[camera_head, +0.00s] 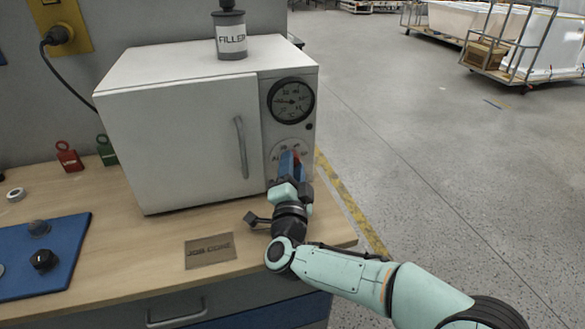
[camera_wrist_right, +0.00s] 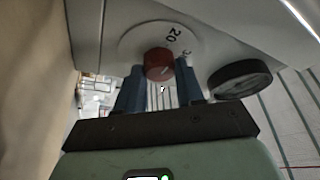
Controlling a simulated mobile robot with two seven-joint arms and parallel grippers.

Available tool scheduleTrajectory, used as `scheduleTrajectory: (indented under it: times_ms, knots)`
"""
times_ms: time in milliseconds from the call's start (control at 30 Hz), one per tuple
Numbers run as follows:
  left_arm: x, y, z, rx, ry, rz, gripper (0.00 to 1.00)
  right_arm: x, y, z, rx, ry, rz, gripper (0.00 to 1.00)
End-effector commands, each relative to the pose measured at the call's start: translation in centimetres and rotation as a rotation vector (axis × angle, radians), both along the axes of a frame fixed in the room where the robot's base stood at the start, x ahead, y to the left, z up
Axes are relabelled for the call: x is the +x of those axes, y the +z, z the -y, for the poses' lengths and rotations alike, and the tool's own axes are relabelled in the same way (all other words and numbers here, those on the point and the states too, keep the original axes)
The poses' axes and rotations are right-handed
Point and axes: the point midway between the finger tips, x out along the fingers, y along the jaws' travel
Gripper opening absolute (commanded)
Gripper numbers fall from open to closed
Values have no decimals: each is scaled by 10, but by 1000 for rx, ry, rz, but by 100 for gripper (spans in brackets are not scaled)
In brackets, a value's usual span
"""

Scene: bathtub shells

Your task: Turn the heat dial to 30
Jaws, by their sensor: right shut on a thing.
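The white oven (camera_head: 180,130) stands on the workbench, with its door shut and a control panel on its right side. The heat dial (camera_head: 277,153) is low on that panel, a pale disc with numbers, mostly covered by my right gripper (camera_head: 291,165) in the head view. In the right wrist view the dial's red knob (camera_wrist_right: 158,66) sits between the two blue fingers of my right gripper (camera_wrist_right: 161,82), which is shut on it. The number 20 shows on the disc; where the pointer stands cannot be made out. My left gripper is out of view.
A round gauge (camera_head: 291,100) is above the dial. A grey FILLER canister (camera_head: 230,38) stands on the oven. A blue board (camera_head: 40,262) with knobs and a JOB CARD plate (camera_head: 210,250) lie on the bench (camera_head: 150,245).

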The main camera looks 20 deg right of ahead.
Motion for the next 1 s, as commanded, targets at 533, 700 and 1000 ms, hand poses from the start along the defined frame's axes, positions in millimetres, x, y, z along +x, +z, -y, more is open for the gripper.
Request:
scheduleTrajectory:
  times_ms: [533,700,1000]
  knots:
    - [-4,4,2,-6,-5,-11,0,0,4,-2,465,1,-18,7]
    - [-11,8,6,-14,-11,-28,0,0,5,-2,619,1,-23,7]
    - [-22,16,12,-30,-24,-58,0,0,7,-2,836,2,-31,7]
